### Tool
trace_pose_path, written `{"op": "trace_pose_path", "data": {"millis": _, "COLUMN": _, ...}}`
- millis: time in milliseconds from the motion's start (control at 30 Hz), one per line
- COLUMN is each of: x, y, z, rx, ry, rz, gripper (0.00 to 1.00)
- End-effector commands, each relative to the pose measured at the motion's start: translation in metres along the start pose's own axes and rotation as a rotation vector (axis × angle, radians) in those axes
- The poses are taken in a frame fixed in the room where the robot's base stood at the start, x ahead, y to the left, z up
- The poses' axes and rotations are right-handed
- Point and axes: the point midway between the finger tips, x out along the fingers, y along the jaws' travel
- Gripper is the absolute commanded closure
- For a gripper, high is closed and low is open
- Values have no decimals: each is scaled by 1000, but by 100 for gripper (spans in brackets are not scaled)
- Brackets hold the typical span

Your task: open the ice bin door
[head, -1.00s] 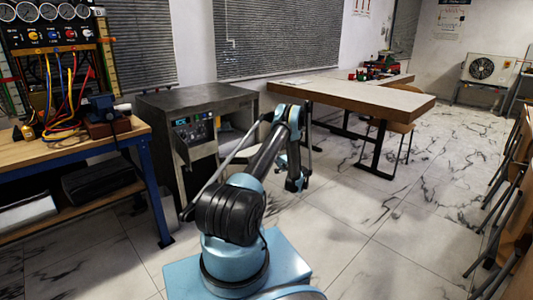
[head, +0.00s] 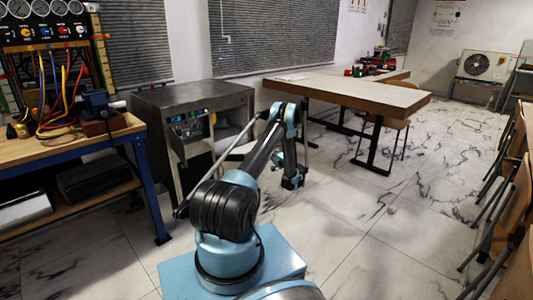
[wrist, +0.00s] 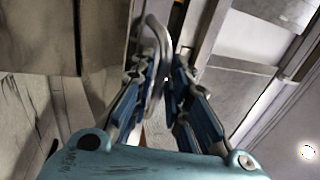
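The ice bin appears to be the dark grey metal cabinet (head: 150,115), with a small control display, left of centre in the head view. A slanted grey panel (head: 196,150) shows on its front; I cannot tell how far the door stands open. My arm partly hides that side. In the wrist view a curved metal handle (wrist: 160,50) rises between the fingers of my gripper (wrist: 168,88), nearer the left finger. The fingers are apart, with a gap on the handle's right.
A workbench (head: 70,145) with gauges and hoses stands left of the cabinet. A long wooden-edged table (head: 350,92) stands behind to the right. Folding chairs (head: 510,210) line the right edge. The marble floor (head: 400,230) between is clear.

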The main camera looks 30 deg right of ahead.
Motion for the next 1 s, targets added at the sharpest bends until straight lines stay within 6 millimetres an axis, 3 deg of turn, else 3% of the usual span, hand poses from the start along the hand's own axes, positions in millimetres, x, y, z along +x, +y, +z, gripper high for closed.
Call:
{"op": "trace_pose_path", "data": {"millis": 600, "x": -101, "y": 1, "z": -1, "rx": -1, "ry": 2, "rz": 0, "gripper": 84}}
{"op": "trace_pose_path", "data": {"millis": 1000, "x": -116, "y": 1, "z": 0, "rx": 0, "ry": 0, "rz": 0, "gripper": 84}}
